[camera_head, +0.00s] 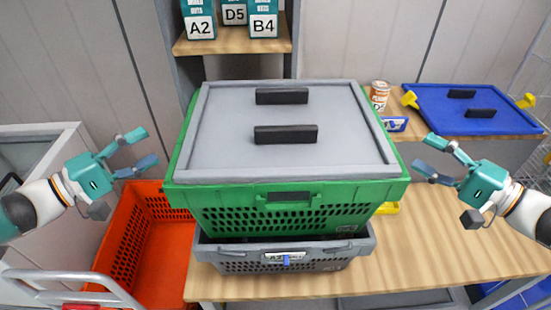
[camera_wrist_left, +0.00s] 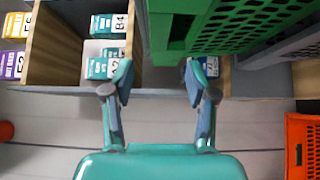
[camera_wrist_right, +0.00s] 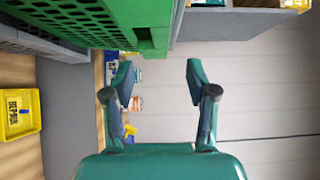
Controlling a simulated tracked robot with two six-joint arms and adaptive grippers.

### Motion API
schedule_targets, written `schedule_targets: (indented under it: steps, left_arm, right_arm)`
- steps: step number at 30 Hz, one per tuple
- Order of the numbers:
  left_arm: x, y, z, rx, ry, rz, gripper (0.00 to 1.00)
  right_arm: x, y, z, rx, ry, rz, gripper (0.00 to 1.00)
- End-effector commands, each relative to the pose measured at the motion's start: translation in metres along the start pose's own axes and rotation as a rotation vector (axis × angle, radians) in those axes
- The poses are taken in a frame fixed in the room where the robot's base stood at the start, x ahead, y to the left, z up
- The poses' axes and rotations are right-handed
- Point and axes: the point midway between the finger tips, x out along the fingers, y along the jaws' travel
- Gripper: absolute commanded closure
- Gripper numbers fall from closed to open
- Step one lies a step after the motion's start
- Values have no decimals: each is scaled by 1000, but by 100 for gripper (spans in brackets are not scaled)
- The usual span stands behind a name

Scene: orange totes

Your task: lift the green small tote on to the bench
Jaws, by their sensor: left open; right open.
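The green tote (camera_head: 290,219) has a grey lid (camera_head: 225,130) with two black handles. It sits on top of a grey tote (camera_head: 225,258) above the wooden bench (camera_head: 440,260). My left gripper (camera_head: 153,150) is open and empty, just left of the green tote. My right gripper (camera_head: 422,155) is open and empty, just right of it. The green tote's wall also shows in the left wrist view (camera_wrist_left: 235,25) and in the right wrist view (camera_wrist_right: 140,15); neither gripper visibly touches it. The grey tote's base is partly hidden beneath the green one.
An orange tote (camera_head: 125,235) stands low at the left, near a grey metal rail (camera_head: 75,275). A blue lidded tote (camera_head: 470,110) and a can (camera_head: 379,95) are at the back right. Labelled boxes (camera_head: 199,20) stand on a shelf behind. The bench's right part is mostly clear.

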Motion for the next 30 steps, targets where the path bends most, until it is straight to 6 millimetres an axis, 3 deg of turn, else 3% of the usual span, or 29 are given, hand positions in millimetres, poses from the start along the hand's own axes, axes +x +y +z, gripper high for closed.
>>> schedule_targets:
  steps: [6, 13, 27, 30]
  left_arm:
    - [45, 0, 1, -1, -6, 1, 43]
    - [76, 0, 0, 0, -3, 1, 43]
    - [88, 0, 0, 0, -1, 0, 43]
    - [88, 0, 0, 0, -1, 0, 56]
  right_arm:
    - [44, 0, 1, -1, -5, 0, 43]
    - [76, 0, 0, 0, -2, 0, 43]
    - [86, 0, 0, 0, 2, 1, 43]
    - [86, 0, 0, 0, 2, 1, 56]
